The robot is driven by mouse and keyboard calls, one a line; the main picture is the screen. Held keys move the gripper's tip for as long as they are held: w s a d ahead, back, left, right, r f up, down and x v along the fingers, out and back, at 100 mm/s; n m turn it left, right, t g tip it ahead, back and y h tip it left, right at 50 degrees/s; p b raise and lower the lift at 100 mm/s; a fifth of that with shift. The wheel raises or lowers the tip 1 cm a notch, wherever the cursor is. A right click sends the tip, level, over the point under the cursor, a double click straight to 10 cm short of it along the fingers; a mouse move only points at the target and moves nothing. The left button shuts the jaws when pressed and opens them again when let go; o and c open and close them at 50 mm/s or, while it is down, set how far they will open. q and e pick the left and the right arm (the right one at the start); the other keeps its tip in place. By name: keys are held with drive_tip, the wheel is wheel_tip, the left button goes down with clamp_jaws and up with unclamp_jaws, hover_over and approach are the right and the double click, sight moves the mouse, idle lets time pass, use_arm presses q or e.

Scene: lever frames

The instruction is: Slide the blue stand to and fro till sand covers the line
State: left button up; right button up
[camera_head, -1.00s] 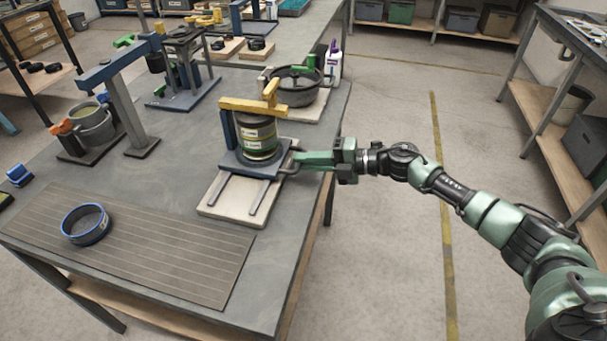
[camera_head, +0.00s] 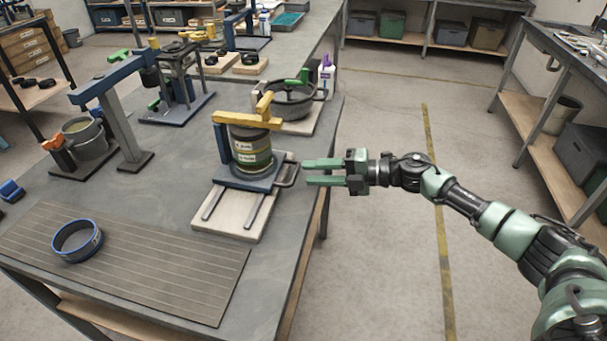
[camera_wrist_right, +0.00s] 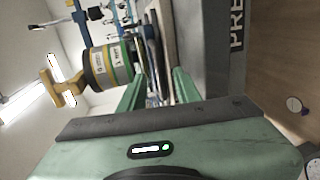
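The blue stand (camera_head: 232,180) sits on two rails over a pale base board (camera_head: 228,222) near the table's right edge. It carries a dark jar (camera_head: 252,140) with green and yellow bands and labels, under a yellow clamp bar (camera_head: 238,119). A dark loop handle (camera_head: 289,175) sticks out on the stand's right side. In the right wrist view the jar (camera_wrist_right: 108,66) shows beyond the spread fingers (camera_wrist_right: 156,85). The sand and line cannot be made out. My left gripper is out of view.
A ribbed mat (camera_head: 130,265) with a blue ring (camera_head: 77,240) on it lies at the front left. A dark round pan (camera_head: 289,100) and a white bottle (camera_head: 327,75) stand behind the stand. A blue-topped post (camera_head: 118,120) stands left. The floor to the right is clear.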

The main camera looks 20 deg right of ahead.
drive_tip(key=shift+b+v, duration=0.3)
drive_tip(key=shift+v, duration=1.8)
